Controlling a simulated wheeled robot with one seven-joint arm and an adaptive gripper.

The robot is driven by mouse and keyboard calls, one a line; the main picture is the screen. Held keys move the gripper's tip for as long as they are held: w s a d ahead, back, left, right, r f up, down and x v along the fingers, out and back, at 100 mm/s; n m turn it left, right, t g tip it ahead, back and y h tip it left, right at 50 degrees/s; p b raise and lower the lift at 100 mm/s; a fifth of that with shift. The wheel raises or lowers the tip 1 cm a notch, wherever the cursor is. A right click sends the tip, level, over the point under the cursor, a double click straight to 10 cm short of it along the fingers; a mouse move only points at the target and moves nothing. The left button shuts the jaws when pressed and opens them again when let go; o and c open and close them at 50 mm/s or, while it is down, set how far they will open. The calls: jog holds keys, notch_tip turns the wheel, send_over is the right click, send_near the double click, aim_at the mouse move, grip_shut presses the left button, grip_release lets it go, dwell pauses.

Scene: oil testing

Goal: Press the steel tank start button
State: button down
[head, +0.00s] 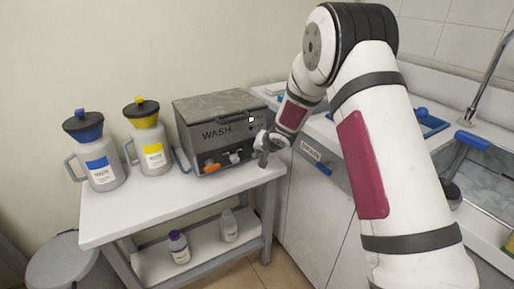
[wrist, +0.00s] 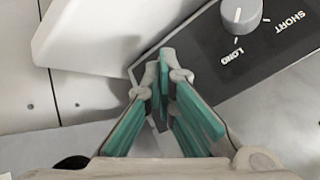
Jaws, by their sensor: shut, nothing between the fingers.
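The steel tank (head: 215,116) is a grey metal box marked WASH, standing on the right part of the white table. A small white spot (head: 251,119) and small dark controls show on the right of its front; I cannot tell which is the start button. My gripper (head: 262,160) is in front of the tank's right front corner. In the wrist view my gripper (wrist: 167,62) has its green-padded fingers shut and empty, with the tips over the end of a dark control panel (wrist: 215,70). A grey knob (wrist: 241,14) marked SHORT and LONG sits on that panel, right of the tips. Contact cannot be told.
A blue-topped jug (head: 97,160) and a yellow-topped jug (head: 148,145) stand left of the tank on the white table (head: 130,215). Two small bottles are on its lower shelf. A cabinet labelled DRAIN (head: 311,152) and a sink (head: 480,155) are to the right.

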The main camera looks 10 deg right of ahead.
jog(key=shift+s+d, duration=0.25)
jog(key=shift+s, duration=0.6)
jog(key=s, duration=0.1)
jog(key=s+d+b, duration=0.1)
jog(key=s, duration=0.2)
jog(key=shift+s+d, duration=0.3)
jog(key=shift+s, duration=0.1)
jog(key=shift+r, duration=0.15)
dwell(0.4)
